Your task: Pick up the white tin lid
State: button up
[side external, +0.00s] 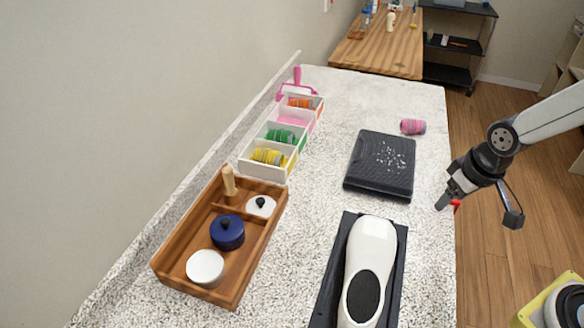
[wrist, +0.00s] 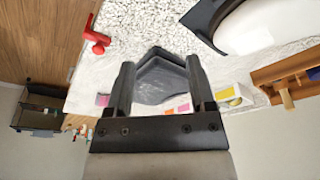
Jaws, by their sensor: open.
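The white tin lid (side external: 263,209), a small white disc with a black knob, lies in the upper compartment of the wooden tray (side external: 240,285) at the left of the counter. A white round tin (side external: 205,265) and a blue lidded pot (side external: 227,235) stand in the larger compartment. My gripper (side external: 447,200) is open and empty by the counter's right edge, far from the lid. In the wrist view my fingers (wrist: 160,75) are spread, and the tray's edge (wrist: 285,70) shows at the right; I cannot make out the lid there.
A wooden peg (side external: 229,181) stands upright at the tray's back. A white divided box (side external: 262,172) of coloured items lies beyond it. A black slab (side external: 380,165), a white shoe-like object (side external: 370,260) and a pink roll (side external: 413,127) are on the counter. A red piece (wrist: 95,38) is at its edge.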

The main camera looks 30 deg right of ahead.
jog(key=w+a+n, duration=0.3)
jog(key=w+a, duration=0.1)
jog(key=w, duration=0.4)
jog(key=n+g+y, duration=0.1)
jog(key=n+y, duration=0.2)
jog(key=n, duration=0.7)
send_near(260, 200)
jog(key=shift+w+a+f, duration=0.25)
jog(key=shift+f, duration=0.35)
jog(key=shift+f, duration=0.1)
jog(key=shift+x, duration=1.15)
jog(key=shift+f, duration=0.15)
jog(key=shift+x, duration=2.45)
jog(key=shift+s, duration=0.1)
